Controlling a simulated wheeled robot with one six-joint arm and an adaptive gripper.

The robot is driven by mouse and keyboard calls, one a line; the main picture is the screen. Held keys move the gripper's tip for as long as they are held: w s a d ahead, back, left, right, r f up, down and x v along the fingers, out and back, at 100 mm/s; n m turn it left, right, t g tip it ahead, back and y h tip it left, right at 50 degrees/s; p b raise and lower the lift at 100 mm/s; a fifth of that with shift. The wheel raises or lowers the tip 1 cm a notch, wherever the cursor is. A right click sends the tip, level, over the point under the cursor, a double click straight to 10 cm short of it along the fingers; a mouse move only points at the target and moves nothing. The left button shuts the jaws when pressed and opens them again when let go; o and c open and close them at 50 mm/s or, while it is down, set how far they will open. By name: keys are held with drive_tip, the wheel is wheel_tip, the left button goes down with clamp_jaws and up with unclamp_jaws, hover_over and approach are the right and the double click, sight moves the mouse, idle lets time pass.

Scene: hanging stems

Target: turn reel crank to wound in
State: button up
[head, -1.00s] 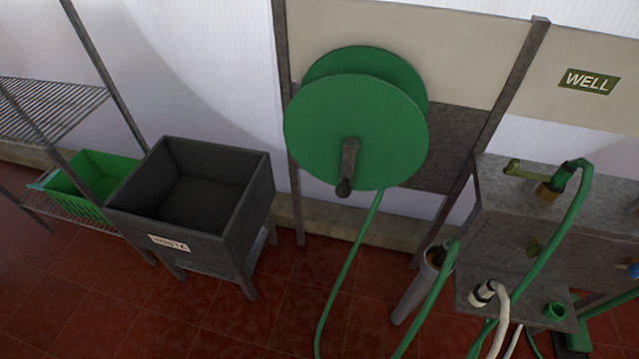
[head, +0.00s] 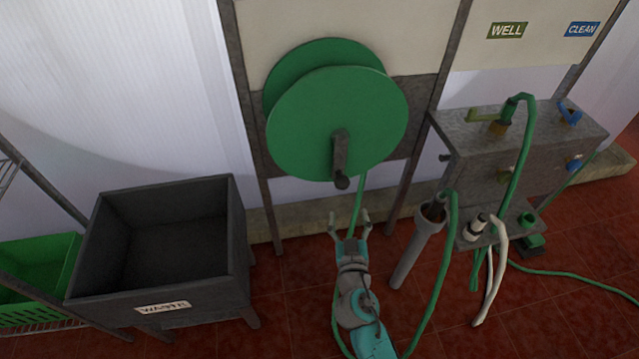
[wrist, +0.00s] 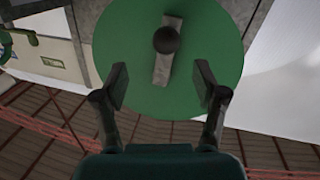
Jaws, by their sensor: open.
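The green hose reel (head: 337,122) has two round discs and is mounted on the wall frame. Its dark crank (head: 340,158) hangs downward from the hub of the front disc, with a round knob (head: 342,182) at the lower end. A green hose (head: 357,203) runs down from the reel. My gripper (head: 351,217) is open and empty, below the knob and apart from it. In the wrist view the open fingers (wrist: 159,88) frame the lower part of the disc, and the knob (wrist: 167,40) and crank show beyond the fingertips.
A dark bin marked WASTE (head: 225,262) stands at the left, beside a green crate (head: 62,262). A grey tap unit (head: 475,160) with WELL and CLEAN signs stands at the right. A grey tube (head: 410,258) holding a hose end stands right of my gripper.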

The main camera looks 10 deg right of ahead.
sight(342, 189)
drive_tip(key=w, duration=0.8)
drive_tip(key=w+d, duration=0.1)
drive_tip(key=w, duration=0.2)
drive_tip(key=shift+w+r, duration=0.4)
clamp_jaws()
